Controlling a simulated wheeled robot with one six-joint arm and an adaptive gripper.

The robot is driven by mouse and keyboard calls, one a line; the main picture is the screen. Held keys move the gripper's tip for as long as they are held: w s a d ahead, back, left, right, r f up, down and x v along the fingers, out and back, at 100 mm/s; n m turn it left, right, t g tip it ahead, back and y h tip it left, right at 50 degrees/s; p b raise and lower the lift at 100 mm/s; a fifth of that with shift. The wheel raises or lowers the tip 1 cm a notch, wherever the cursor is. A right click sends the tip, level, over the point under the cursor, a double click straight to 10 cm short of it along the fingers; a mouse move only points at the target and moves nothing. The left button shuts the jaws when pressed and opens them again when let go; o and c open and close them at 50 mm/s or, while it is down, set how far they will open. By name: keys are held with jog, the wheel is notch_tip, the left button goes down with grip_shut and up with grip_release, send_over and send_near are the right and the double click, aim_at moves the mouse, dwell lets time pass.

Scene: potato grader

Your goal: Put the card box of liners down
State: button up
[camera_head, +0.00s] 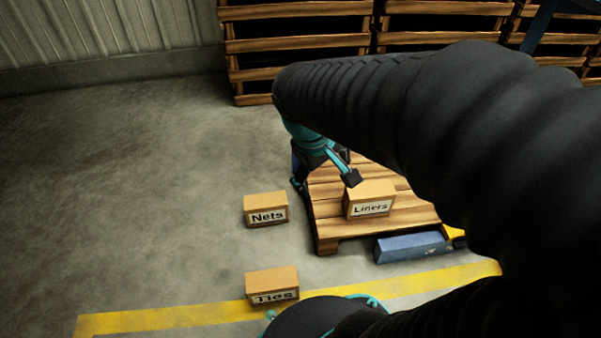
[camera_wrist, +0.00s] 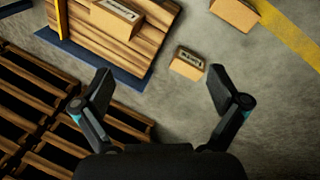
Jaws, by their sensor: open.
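The card box of liners (camera_head: 370,199), a brown carton with a white "Liners" label, sits upright on the wooden pallet (camera_head: 327,222). In the wrist view the box (camera_wrist: 117,17) is at the top, on the pallet (camera_wrist: 82,30). My gripper (camera_head: 324,181) is beside the box on its left in the head view, with one finger close to the box's upper left corner. I cannot tell whether that finger touches it. In the wrist view my gripper (camera_wrist: 161,82) is wide open and empty, with the box beyond its left finger.
The Nets box (camera_head: 265,209) stands on the floor left of the pallet. The Ties box (camera_head: 272,286) stands nearer, by a yellow floor line (camera_head: 190,317). A low blue piece (camera_head: 411,247) lies at the pallet's front. Slatted wooden crates (camera_head: 297,46) stand behind. The left floor is clear.

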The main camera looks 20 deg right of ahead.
jog(key=s+a+r+m+t+y, duration=0.2)
jog(key=s+a+r+t+y, duration=0.1)
jog(key=s+a, duration=0.3)
jog(key=shift+s+r+m+t, duration=0.4)
jog(key=shift+r+t, duration=0.2)
jog(key=shift+r, duration=0.15)
